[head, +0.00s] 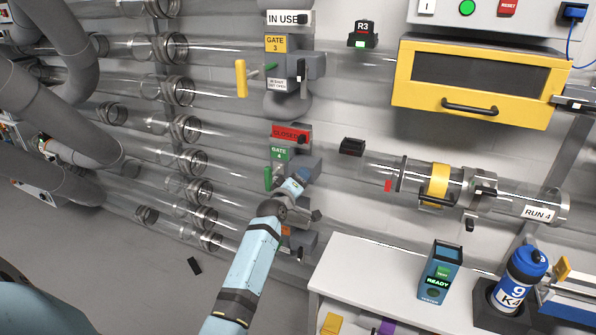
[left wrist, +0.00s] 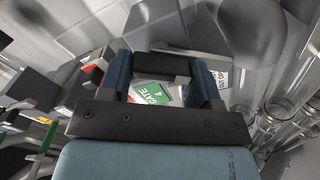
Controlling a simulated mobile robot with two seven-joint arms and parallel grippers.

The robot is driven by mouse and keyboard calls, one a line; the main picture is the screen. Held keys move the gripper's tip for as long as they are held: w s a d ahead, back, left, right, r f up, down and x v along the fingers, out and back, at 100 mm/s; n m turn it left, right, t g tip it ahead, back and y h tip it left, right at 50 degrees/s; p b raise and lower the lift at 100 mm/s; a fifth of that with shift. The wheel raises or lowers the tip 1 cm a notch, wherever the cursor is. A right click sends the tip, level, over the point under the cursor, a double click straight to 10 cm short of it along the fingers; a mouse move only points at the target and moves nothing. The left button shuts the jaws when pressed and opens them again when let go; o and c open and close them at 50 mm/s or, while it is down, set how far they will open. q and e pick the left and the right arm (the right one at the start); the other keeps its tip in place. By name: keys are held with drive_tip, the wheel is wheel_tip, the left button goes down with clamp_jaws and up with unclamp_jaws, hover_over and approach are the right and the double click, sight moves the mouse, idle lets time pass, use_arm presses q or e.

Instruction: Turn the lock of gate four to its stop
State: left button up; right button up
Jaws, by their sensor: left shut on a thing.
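Gate four's grey housing (head: 312,163) sits on the tube wall in the middle of the head view, with a green GATE 4 label (head: 279,154) and a red sign (head: 290,134) above it. A green handle (head: 267,179) sticks out at its left. My left gripper (head: 302,179) is at the front of this housing, its arm reaching up from below. In the left wrist view the two fingers (left wrist: 165,76) have a dark bar between them, which appears to be the lock; the GATE 4 label (left wrist: 152,93) shows behind. The gripper mostly hides the lock in the head view. My right gripper is out of view.
Clear tubes run along the wall. A white cabinet (head: 365,262) at lower right carries a blue READY device (head: 440,270) and a blue-capped canister (head: 522,280).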

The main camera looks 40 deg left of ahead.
use_arm(q)
drive_tip(key=shift+r+n+p, duration=0.1)
drive_tip(key=shift+n+p, duration=0.5)
drive_tip(key=shift+n, duration=0.3)
drive_tip(key=shift+n+p, duration=0.7)
drive_tip(key=shift+n, duration=0.5)
drive_tip(key=shift+f+n+p, duration=0.25)
drive_tip(key=shift+n+p, duration=0.15)
drive_tip(key=shift+n, duration=0.6)
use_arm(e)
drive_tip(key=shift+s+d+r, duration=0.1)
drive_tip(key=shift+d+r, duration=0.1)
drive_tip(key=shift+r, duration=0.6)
use_arm(q)
drive_tip(key=shift+n, duration=0.4)
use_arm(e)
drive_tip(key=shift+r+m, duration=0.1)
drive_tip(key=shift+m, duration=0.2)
use_arm(q)
drive_tip(key=o, duration=1.3)
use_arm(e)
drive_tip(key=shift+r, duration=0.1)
